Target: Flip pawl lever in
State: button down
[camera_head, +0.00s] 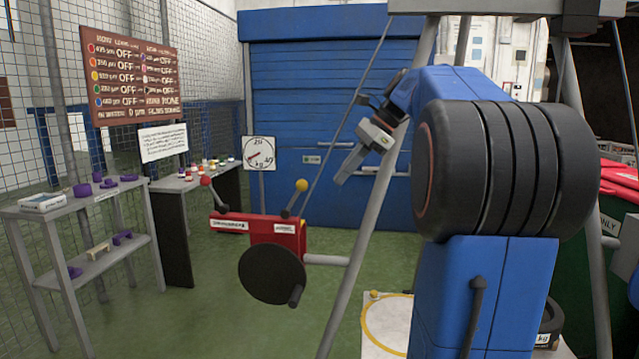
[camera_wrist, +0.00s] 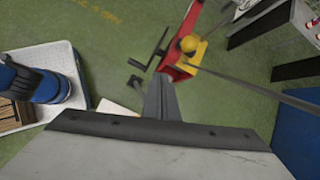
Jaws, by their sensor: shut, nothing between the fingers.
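A red winch (camera_head: 262,232) with a dark round disc and crank handle (camera_head: 272,275) is mounted on a grey leg. Two levers stand on it: one has a red knob (camera_head: 205,181) at the left, the other a yellow knob (camera_head: 302,185) at the right. Their labels are too small to read, so I cannot tell which is the pawl lever. The yellow knob (camera_wrist: 188,44) also shows in the wrist view, beyond my fingertips. My gripper (camera_head: 345,177) is shut and empty, above and to the right of the yellow knob, apart from it.
Grey frame legs (camera_head: 375,215) and a thin cable (camera_head: 338,115) run close beside my gripper. A round dial (camera_head: 259,153) stands behind the winch. A shelf (camera_head: 75,210) with purple parts and a bench (camera_head: 185,182) are at the left.

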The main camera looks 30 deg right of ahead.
jog(key=w+d+r+m, duration=0.1)
jog(key=d+r+m, duration=0.1)
jog(key=d, duration=0.3)
jog(key=shift+d+r+y, duration=0.2)
jog(key=shift+r+y, duration=0.05)
jog(key=shift+y, duration=0.15)
jog(key=shift+w, duration=0.1)
jog(key=w+a+f, duration=0.6)
jog(key=a, duration=0.2)
jog(key=shift+a+r, duration=0.1)
dwell(0.4)
